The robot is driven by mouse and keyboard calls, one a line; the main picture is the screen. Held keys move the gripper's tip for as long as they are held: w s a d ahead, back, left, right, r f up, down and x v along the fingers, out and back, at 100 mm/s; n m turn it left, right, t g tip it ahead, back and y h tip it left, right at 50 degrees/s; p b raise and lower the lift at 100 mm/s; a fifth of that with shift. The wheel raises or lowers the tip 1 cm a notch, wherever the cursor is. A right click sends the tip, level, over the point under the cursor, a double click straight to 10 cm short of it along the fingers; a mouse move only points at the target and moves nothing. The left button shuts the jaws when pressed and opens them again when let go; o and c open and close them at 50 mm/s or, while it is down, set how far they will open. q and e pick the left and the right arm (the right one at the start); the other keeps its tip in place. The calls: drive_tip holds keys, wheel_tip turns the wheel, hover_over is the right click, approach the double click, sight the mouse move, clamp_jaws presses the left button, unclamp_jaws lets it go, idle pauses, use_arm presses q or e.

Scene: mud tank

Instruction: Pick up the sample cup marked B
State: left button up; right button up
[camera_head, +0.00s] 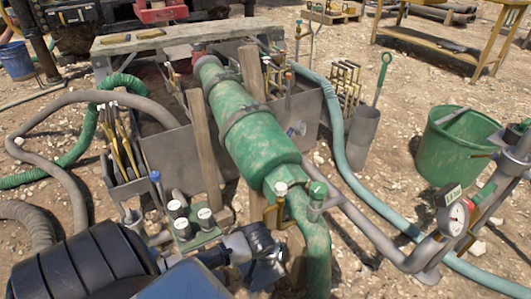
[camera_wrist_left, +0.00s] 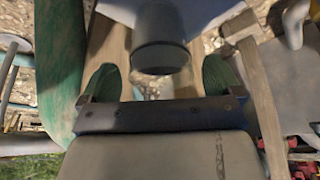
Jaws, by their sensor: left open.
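Several small dark cups with white lids stand on a green holder (camera_head: 198,238) at the front centre in the head view. One is the front cup (camera_head: 183,229), one the right cup (camera_head: 206,217); their markings are too small to read, so I cannot tell which is B. My left gripper (camera_head: 268,268) is right of and nearer than the holder, apart from the cups. In the left wrist view the left gripper (camera_wrist_left: 160,85) has its two green-padded fingers apart. A dark cylinder (camera_wrist_left: 160,42) shows beyond them; I cannot tell what it is. My right gripper is not in view.
A thick green pipe (camera_head: 255,138) rises just behind my left gripper. A grey metal tank (camera_head: 165,150) stands behind the cups. A gauge (camera_head: 455,218) on piping and a green bucket (camera_head: 455,150) are at the right. Hoses lie on the stony ground.

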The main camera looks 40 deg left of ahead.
use_arm(q)
drive_tip(key=b+x, duration=0.1)
drive_tip(key=x, duration=0.2)
drive_tip(key=shift+w+a+f+b, duration=0.1)
drive_tip(key=shift+w+a+b, duration=0.1)
drive_tip(key=shift+w+b, duration=0.2)
drive_tip(key=c, duration=1)
